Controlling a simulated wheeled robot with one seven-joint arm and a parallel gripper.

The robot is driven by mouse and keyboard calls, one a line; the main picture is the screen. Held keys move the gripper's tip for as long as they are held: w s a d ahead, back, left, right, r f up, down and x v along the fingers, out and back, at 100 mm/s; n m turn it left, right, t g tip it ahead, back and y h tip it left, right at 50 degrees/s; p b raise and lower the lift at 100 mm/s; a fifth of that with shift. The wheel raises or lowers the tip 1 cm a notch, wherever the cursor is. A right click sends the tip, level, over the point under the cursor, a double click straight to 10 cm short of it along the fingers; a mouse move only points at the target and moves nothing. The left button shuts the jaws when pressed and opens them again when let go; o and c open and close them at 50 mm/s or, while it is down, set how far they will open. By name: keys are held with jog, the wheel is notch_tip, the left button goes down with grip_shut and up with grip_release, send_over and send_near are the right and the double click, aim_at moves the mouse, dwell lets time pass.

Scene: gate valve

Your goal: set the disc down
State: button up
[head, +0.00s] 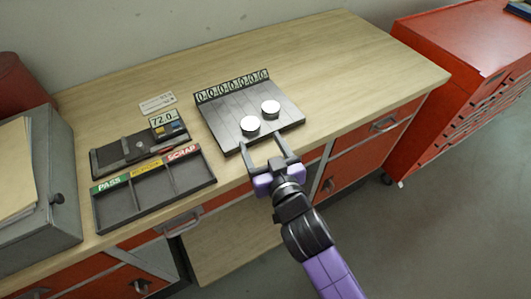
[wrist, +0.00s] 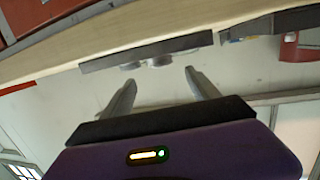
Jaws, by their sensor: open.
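Two white discs, a nearer one (head: 250,125) and a farther one (head: 270,107), rest on a grey grooved plate (head: 225,121) with a row of numbered marks along its back edge. My gripper (head: 261,141) is open and empty at the plate's front edge, fingers pointing toward the discs. The nearer disc is just beyond the fingertips, apart from them. In the wrist view, my gripper (wrist: 160,77) shows spread fingers with nothing between them. The plate's dark edge (wrist: 145,52) and pale disc shapes lie beyond the tips there; I cannot tell which disc is which.
A tray (head: 152,198) labelled PASS, a yellow section and SCRAP stands left of the plate. Behind it lie a gauge reading 72.0 (head: 165,122) and a white card (head: 157,102). A grey box (head: 50,215) stands at far left. The wooden bench (head: 340,60) is clear behind and right.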

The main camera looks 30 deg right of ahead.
jog(key=shift+v, duration=1.35)
jog(key=s+a+f+y, duration=0.1)
jog(key=s, duration=1.1)
jog(key=s+f+n+g+y, duration=0.1)
jog(key=s+f, duration=0.1)
jog(key=s, duration=1)
jog(key=shift+s+a+n+y, duration=0.25)
jog(key=shift+a+n+y, duration=0.05)
jog(key=shift+a+y, duration=0.1)
jog(key=shift+o, duration=0.4)
jog(key=s+d+r, duration=0.1)
jog(key=s+r, duration=0.2)
jog(key=s, duration=0.3)
jog(key=shift+s+d+r, duration=0.25)
jog(key=shift+s+d, duration=0.05)
jog(key=shift+d, duration=0.1)
